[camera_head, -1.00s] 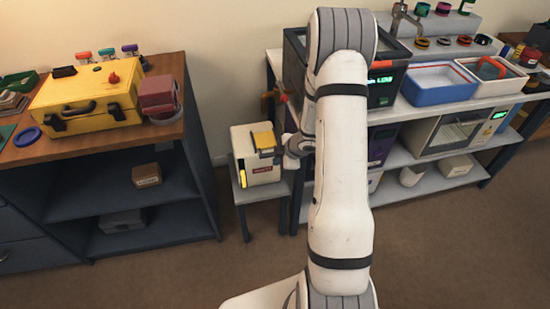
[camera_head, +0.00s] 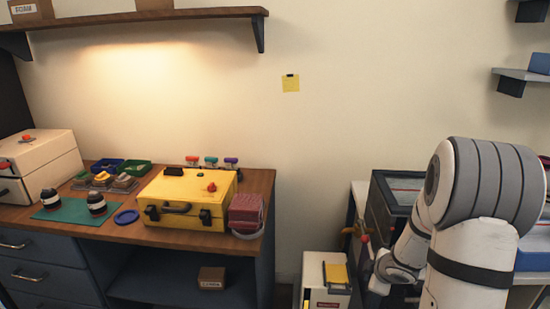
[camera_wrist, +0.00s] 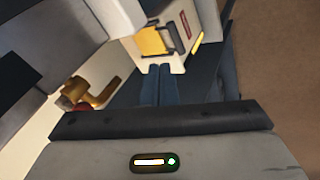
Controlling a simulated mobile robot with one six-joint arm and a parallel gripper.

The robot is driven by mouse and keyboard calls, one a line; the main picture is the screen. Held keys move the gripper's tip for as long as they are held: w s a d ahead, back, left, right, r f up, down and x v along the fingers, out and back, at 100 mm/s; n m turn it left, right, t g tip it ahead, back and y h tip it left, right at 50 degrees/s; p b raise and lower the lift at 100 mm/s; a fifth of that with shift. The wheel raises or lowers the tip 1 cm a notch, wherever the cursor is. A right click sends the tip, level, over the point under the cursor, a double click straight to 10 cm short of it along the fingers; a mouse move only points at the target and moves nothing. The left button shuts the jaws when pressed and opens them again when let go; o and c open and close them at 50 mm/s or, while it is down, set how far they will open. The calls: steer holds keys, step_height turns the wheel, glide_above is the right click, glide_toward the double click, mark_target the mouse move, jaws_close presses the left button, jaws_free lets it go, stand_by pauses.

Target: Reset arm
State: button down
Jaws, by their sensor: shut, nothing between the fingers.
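My gripper (camera_wrist: 159,72) shows in the wrist view with its two dark blue fingers together and nothing between them. Beyond the fingertips stands a white box with a yellow pad (camera_wrist: 152,42) on it. The same white box (camera_head: 315,298) shows at the bottom of the head view, left of my arm. My arm fills the right side of the head view, bent down toward the left. The gripper's fingers are hidden or cut off there.
A wooden bench (camera_head: 262,183) at left holds a yellow case (camera_head: 185,190), a maroon block (camera_head: 246,212), a blue ring (camera_head: 126,217) and a green mat (camera_head: 72,212). A brass-coloured handle (camera_wrist: 95,95) is left of my fingers. A dark-framed machine (camera_head: 378,205) stands behind my arm.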

steer(key=s+a+r+m+h, duration=0.2)
steer(key=s+r+m+h, duration=0.35)
steer(key=r, duration=0.85)
steer(key=s+a+r+m+g+y, duration=0.2)
steer(key=s+a, duration=0.4)
steer(key=s, duration=0.3)
steer(key=s+a+r+m+g+y+p, duration=0.1)
steer(key=s+a+r+m+g+y, duration=0.1)
steer(key=s+a+m, duration=0.3)
steer(key=s+r+y, duration=0.1)
steer(key=s, duration=0.3)
steer(key=shift+a, duration=0.4)
